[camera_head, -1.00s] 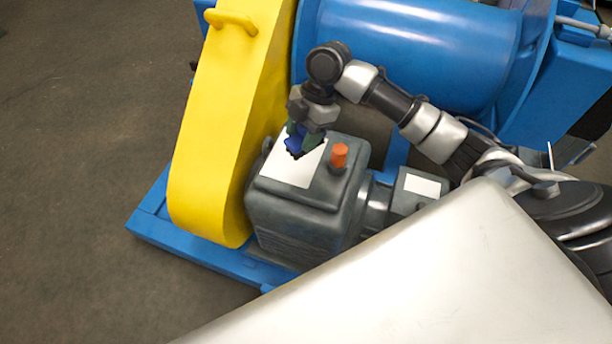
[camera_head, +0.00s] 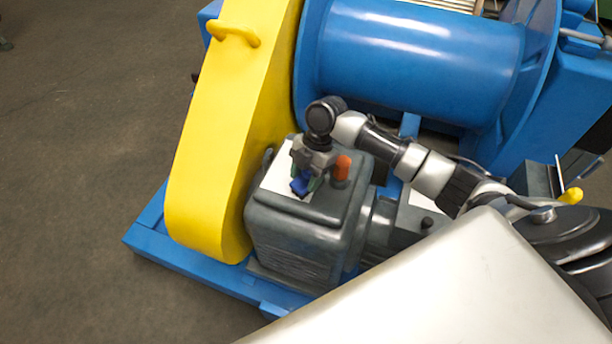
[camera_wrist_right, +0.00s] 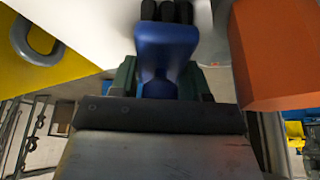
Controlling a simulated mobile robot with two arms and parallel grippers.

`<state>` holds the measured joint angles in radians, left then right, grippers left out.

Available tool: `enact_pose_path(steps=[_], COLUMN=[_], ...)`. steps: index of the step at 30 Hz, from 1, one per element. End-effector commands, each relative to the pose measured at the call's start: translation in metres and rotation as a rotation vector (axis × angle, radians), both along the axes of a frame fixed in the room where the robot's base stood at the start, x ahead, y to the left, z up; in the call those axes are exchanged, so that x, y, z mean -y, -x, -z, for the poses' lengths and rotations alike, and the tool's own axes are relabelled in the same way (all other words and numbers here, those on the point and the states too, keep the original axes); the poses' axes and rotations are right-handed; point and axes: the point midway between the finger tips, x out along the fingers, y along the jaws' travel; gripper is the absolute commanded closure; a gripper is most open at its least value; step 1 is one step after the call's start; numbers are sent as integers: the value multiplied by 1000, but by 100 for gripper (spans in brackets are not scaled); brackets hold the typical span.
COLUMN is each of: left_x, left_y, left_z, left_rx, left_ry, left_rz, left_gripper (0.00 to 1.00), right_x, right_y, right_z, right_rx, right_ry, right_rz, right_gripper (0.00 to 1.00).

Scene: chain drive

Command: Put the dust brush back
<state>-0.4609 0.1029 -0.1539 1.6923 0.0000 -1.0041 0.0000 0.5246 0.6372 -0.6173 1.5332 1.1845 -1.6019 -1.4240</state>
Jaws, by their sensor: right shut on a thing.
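The dust brush (camera_head: 300,187) is blue. My right gripper (camera_head: 308,176) is shut on it, pointing down over the white sheet (camera_head: 271,181) on top of the grey gear housing. In the right wrist view the brush's blue body (camera_wrist_right: 166,45) sits between the green-sided fingers (camera_wrist_right: 160,82), with dark bristles at its far end towards the white surface. I cannot tell whether the bristles touch the sheet. My left gripper is not in view.
An orange cap (camera_head: 342,167) stands close beside the gripper, on the right. The yellow chain guard (camera_head: 225,150) rises on the left, and a blue drum (camera_head: 410,60) lies behind. A black knob (camera_head: 427,222) shows at the motor. Open floor is at the left.

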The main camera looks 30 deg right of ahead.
Motion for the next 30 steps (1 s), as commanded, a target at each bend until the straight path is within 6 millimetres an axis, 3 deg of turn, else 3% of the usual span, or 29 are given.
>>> enact_pose_path(steps=[8, 9, 14, 23, 26, 30], left_x=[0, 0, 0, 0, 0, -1], left_y=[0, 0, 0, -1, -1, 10], left_z=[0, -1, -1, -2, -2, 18], left_rx=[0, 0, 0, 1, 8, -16], left_ry=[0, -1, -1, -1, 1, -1], left_rz=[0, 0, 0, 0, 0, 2], left_gripper=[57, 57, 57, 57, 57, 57], right_x=[0, 0, 0, 0, 4, 14], right_y=[0, 0, 0, 0, -2, -6], right_z=[1, 1, 1, -2, -11, -36], right_rx=[1, 1, 1, 2, 3, 5], right_ry=[0, 0, 0, 0, 1, 1], right_rz=[0, 0, 0, 1, 2, 3], right_gripper=[72, 50, 28, 28, 28, 28])
